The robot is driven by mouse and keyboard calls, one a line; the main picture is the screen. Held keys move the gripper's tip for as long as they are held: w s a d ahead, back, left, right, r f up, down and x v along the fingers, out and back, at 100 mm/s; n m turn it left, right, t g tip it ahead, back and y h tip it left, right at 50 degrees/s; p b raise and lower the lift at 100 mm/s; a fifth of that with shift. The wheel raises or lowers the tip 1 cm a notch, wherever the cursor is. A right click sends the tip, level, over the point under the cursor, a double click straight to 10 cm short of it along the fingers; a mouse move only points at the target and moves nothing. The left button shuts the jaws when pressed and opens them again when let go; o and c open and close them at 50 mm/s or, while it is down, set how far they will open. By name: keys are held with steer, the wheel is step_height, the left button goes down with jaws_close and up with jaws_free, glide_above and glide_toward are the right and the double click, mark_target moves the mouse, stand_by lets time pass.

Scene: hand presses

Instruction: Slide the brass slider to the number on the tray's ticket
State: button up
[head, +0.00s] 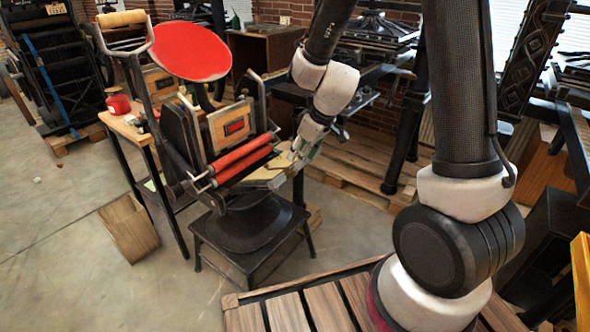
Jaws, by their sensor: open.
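The hand press (180,130) stands left of centre in the head view, with a round red disc (190,50) on top and two red rollers (240,162) across its front. A wooden frame with a red block (233,124) sits behind the rollers. My gripper (287,160) is open at the press's right side, just right of the rollers and over a pale tan board (264,177). I cannot tell whether it touches the board. The brass slider, the tray and its ticket cannot be made out; the gripper covers part of this area.
The press rests on a black stand (250,262). A wooden-topped table (128,130) stands left, holding a red round item (118,104). A wooden box (130,228) is on the floor. Pallets (350,165) and other presses fill the back. The floor at left is mostly clear.

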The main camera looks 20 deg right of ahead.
mark_target(294, 172)
steer(key=x, duration=0.7)
steer(key=shift+f, duration=0.25)
